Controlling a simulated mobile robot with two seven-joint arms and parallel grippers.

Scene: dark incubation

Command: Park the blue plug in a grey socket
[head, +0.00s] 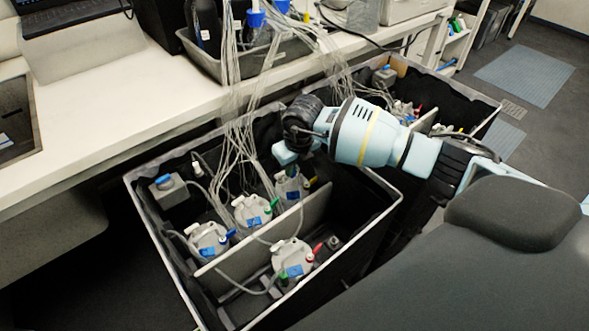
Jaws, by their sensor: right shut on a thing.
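My right gripper (290,150) points down over the far part of the black-lined crate (135,200), just above a grey vessel (291,187). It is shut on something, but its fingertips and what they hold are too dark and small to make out. A small blue plug (231,234) shows at the neck of the front-left vessel (208,240). I cannot tell which openings are free grey sockets. My left gripper is not in view.
More vessels with green and red caps (317,248) stand in the crate. A grey divider (215,265) runs between them. Bundles of clear tubes (238,95) hang from the bench (140,95) into the crate. A grey bin (205,62) stands on the bench.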

